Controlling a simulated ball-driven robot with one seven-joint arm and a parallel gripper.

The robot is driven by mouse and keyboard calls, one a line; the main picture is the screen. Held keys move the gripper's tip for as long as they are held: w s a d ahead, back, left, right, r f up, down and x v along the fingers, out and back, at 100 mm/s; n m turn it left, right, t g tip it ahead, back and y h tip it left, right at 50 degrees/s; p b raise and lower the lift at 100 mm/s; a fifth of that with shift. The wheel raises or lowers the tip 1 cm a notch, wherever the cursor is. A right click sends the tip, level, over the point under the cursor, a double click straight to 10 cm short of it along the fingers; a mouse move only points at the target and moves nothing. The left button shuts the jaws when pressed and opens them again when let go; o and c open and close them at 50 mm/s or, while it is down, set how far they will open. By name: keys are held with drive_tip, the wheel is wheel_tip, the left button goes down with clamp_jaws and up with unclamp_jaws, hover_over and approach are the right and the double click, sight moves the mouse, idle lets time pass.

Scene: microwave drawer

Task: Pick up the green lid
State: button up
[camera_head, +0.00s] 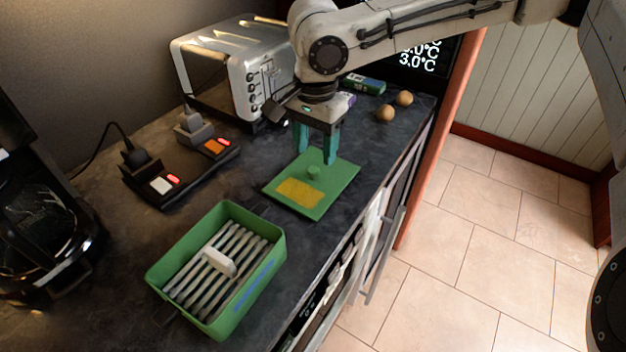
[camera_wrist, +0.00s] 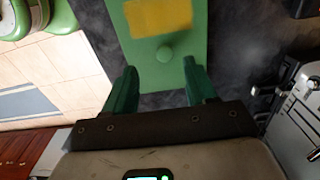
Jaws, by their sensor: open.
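The green lid (camera_head: 335,184) lies flat on the dark countertop, with a yellow patch and a small round green knob (camera_head: 313,172) on top. The lid also shows in the wrist view (camera_wrist: 190,35), with its knob (camera_wrist: 165,54) just ahead of the fingertips. My gripper (camera_head: 316,153) has teal fingers and is open above the far part of the lid, near the knob. In the wrist view the fingers (camera_wrist: 160,75) are spread to either side with nothing between them. The exact height of the fingertips above the lid is hard to tell.
A green open box (camera_head: 272,271) with a slatted inside and a small white block stands nearer on the counter. A silver toaster (camera_head: 240,70), a power strip (camera_head: 182,175), a coffee maker (camera_head: 45,215) and two round brown things (camera_head: 386,112) stand around. The counter's right edge is close to the lid.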

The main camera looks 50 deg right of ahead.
sight(313, 169)
drive_tip(key=shift+w+d+f, duration=0.1)
drive_tip(key=shift+w+f, duration=0.1)
drive_tip(key=shift+f, duration=1.2)
drive_tip(key=shift+w+d+f, duration=0.1)
drive_tip(key=shift+w+f, duration=0.05)
drive_tip(key=shift+f, duration=1.2)
drive_tip(key=shift+c, duration=0.2)
clamp_jaws()
